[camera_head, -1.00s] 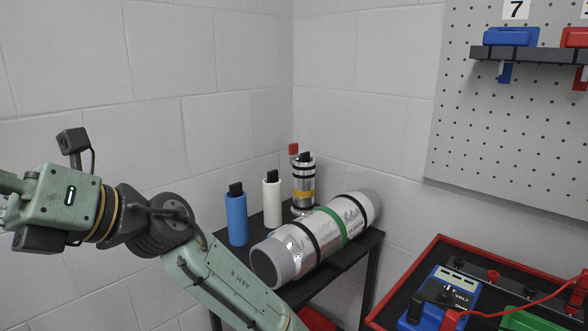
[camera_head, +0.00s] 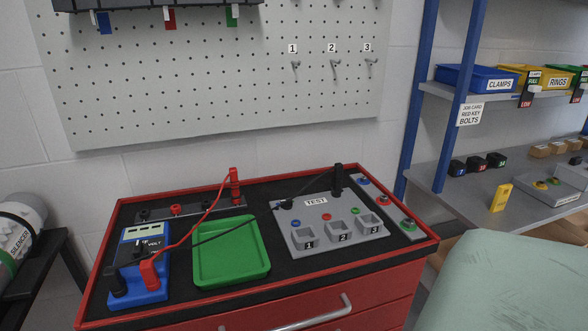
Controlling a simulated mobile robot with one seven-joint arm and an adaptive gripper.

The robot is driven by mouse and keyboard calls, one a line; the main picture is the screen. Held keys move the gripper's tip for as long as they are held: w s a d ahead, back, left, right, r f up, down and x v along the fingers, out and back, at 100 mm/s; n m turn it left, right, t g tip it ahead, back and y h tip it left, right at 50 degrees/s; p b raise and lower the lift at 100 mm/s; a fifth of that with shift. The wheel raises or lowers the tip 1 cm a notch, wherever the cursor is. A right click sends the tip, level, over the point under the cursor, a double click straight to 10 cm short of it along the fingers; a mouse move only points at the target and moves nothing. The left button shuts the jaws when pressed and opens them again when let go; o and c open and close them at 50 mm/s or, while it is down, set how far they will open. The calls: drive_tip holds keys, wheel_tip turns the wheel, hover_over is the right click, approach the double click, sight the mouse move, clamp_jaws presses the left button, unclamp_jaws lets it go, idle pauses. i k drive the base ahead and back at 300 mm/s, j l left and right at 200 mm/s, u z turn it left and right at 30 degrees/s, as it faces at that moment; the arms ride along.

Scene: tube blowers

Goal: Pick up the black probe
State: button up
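A similar red probe (camera_head: 235,184) stands upright in a rail at the back, with a red lead to the meter. My gripper is out of view.
The red cabinet (camera_head: 290,318) has a drawer handle in front. A pegboard (camera_head: 220,70) with numbered hooks is behind it. At the right is a blue-posted shelf (camera_head: 437,100) with bins. A silver cylinder (camera_head: 20,232) lies on a black stand at the left.

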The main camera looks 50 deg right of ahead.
sight(338, 172)
drive_tip(key=z, duration=3.2)
drive_tip(key=j, duration=0.45)
drive_tip(key=k+j+z, duration=0.1)
drive_tip(key=j, duration=0.4)
drive_tip(key=k+j+z, duration=0.1)
drive_tip(key=j, duration=0.35)
